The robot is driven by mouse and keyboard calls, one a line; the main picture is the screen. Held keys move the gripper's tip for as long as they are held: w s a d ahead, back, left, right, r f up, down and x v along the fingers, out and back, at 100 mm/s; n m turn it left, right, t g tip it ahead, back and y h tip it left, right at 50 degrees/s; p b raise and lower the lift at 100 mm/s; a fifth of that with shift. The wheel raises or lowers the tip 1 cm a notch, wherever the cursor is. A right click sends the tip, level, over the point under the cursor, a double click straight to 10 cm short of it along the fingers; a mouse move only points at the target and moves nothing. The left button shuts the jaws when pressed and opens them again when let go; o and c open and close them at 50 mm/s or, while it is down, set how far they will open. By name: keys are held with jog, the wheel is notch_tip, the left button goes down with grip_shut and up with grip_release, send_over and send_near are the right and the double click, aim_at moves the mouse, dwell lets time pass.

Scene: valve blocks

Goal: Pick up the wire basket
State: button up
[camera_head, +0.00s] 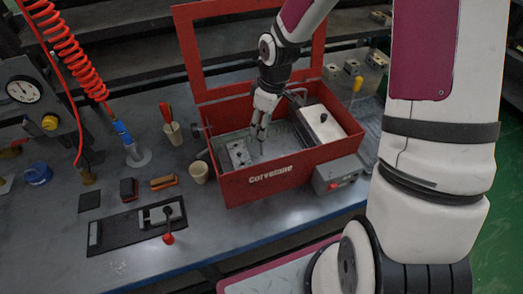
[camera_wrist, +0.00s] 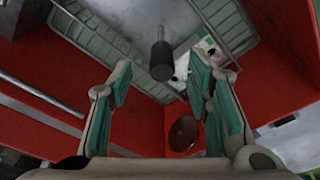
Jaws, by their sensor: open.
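The wire basket (camera_wrist: 108,48) shows in the wrist view as pale grey-green mesh sides at the top left and top right. It stands inside the red "Corvelane" tank (camera_head: 280,184), and in the head view it is hard to make out behind my gripper. A dark upright cylinder (camera_wrist: 162,58) stands between the mesh sides. A light metal block (camera_head: 238,153) sits at the tank's left inside. My gripper (camera_head: 262,136) points down into the tank. Its two teal-padded fingers (camera_wrist: 160,88) are apart with nothing between the pads. I cannot tell whether they touch the basket.
The tank's red lid (camera_head: 250,45) stands open behind my arm. A metal cover (camera_head: 322,124) is at the tank's right and a control box (camera_head: 340,176) is at its front right. A beige cup (camera_head: 199,172) stands left of the tank, and a clamp fixture (camera_head: 160,217) lies front left.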

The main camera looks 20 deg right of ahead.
aim_at(261, 143)
jog(key=shift+w+a+f, duration=0.1)
jog(key=shift+a+f, duration=0.05)
jog(key=shift+f, duration=0.85)
jog(key=shift+a+f, duration=0.1)
jog(key=shift+f, duration=0.85)
grip_shut()
